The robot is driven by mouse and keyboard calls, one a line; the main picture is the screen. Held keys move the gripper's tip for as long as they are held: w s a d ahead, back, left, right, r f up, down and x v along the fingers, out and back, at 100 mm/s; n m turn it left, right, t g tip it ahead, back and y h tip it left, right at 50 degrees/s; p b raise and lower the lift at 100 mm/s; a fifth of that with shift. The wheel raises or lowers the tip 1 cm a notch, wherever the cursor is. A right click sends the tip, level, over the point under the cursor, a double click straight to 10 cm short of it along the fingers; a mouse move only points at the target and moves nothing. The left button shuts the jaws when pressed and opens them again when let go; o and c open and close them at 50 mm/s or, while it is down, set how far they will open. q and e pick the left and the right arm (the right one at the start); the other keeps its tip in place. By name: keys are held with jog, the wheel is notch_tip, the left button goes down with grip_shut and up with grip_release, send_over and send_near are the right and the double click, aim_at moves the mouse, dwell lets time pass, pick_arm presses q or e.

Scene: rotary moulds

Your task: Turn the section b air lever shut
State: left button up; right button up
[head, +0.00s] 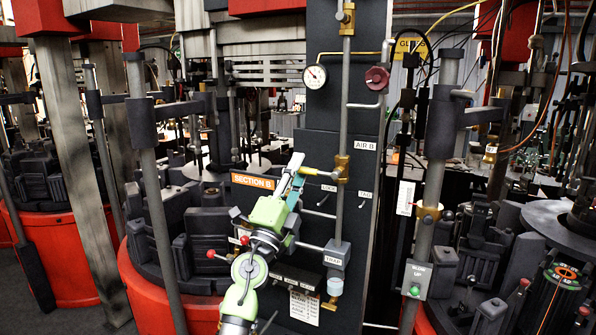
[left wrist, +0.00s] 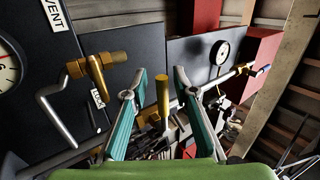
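In the left wrist view the left gripper (left wrist: 162,112) is open. My right gripper is in neither view.
A dark panel carries the orange "SECTION B" sign (head: 266,181), a gauge (head: 315,76), a red handwheel (head: 377,78) and a "TRAP" box (head: 337,255). A brass fitting with a bent grey rod (left wrist: 55,105) is left of the fingers in the wrist view. Red-based machinery crowds both sides.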

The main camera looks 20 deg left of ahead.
pick_arm(q)
jog(key=v, duration=1.2)
dwell(0.4)
